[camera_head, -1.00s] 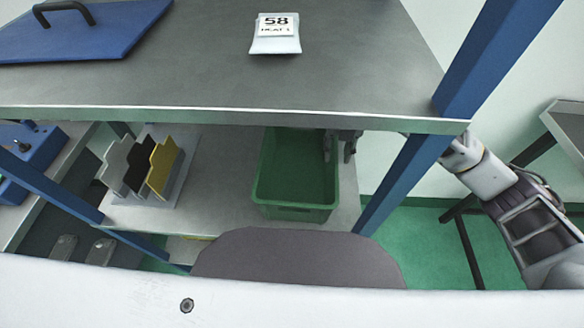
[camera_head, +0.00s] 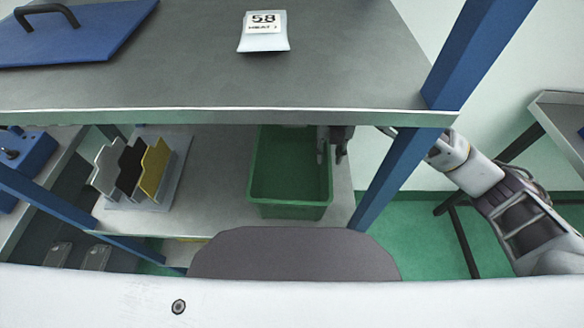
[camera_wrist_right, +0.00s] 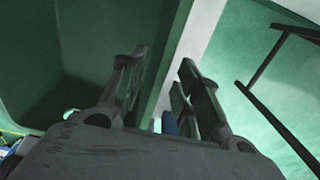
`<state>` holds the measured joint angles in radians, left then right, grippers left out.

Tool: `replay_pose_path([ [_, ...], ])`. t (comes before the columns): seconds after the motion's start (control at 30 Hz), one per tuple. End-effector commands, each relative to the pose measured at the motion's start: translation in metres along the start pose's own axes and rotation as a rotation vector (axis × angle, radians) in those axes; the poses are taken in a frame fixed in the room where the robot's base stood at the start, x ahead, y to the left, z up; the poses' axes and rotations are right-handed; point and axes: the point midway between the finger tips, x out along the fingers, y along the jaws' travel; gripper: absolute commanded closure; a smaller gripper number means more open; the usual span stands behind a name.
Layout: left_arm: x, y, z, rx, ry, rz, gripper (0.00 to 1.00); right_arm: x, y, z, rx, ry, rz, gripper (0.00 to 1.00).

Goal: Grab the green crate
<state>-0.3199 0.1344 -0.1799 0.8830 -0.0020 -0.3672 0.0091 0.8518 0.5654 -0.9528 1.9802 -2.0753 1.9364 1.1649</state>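The green crate (camera_head: 290,211) is an open, empty-looking bin on the grey lower shelf, under the front edge of the upper shelf. Its far end is hidden by that edge. My right gripper (camera_head: 333,147) is at the crate's right rim, near the far end, with its fingers pointing down on either side of the rim. In the right wrist view, the two spread fingers of the gripper (camera_wrist_right: 163,65) have the crate wall (camera_wrist_right: 158,75) between them, with a gap visible. Whether either finger touches the wall is unclear. My left gripper is not in view.
The upper shelf (camera_head: 200,80) covers the space above the crate and carries a label stand (camera_head: 264,32) and a blue panel (camera_head: 70,35). A blue post (camera_head: 392,175) stands right of the crate. Upright plates (camera_head: 135,170) stand left on the lower shelf (camera_head: 215,190).

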Motion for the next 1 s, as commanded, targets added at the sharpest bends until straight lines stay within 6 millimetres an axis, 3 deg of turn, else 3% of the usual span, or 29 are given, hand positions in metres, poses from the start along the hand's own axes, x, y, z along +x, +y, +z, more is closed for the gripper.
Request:
replay_pose_path([
  [0.23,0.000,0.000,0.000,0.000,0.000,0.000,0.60,0.008,0.001,0.000,-0.001,0.003,0.000,0.67],
  [0.63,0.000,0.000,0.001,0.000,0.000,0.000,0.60,0.048,0.005,0.002,0.000,0.002,0.000,0.67],
  [1.0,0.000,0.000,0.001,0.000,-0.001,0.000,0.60,0.052,0.005,0.002,0.000,0.000,0.000,0.67],
])
